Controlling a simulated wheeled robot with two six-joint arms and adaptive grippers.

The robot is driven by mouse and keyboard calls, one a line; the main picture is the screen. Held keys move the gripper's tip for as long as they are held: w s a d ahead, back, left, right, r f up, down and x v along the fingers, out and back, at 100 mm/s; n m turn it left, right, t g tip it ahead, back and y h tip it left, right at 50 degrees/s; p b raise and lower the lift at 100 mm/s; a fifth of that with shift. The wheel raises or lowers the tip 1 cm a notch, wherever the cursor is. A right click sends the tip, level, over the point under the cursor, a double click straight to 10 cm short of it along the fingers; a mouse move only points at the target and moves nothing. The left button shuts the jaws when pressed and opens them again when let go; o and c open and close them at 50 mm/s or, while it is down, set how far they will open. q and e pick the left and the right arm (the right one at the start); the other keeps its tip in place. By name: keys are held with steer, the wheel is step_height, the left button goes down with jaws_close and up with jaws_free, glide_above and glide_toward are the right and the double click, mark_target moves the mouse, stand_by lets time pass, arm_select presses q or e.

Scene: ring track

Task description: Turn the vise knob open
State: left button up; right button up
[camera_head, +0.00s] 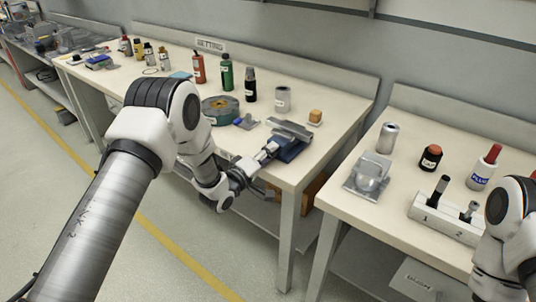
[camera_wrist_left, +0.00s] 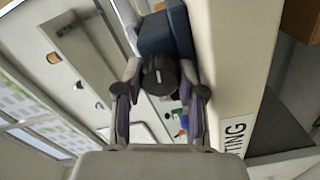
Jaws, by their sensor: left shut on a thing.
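The vise (camera_head: 291,149) has a blue body and grey jaws and stands at the front right corner of the left bench. Its blue body shows at the top of the left wrist view (camera_wrist_left: 168,32). The vise knob (camera_wrist_left: 160,76) is dark and round with a light mark, at the vise's near end. My left gripper (camera_head: 266,154) reaches in from the front. In the left wrist view its two fingers (camera_wrist_left: 160,86) are on either side of the knob, shut on it. My right gripper is out of view; only part of my right arm shows at the right edge.
A gap separates the benches.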

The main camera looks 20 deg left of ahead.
arm_select(q)
steer(key=n, duration=0.5)
steer(key=shift+n, duration=0.3)
steer(key=n, duration=0.4)
steer(key=shift+n, duration=0.4)
steer(key=o, duration=1.1)
steer(key=shift+o, duration=0.2)
steer(key=shift+s+f, duration=0.1)
steer(key=shift+s, duration=0.05)
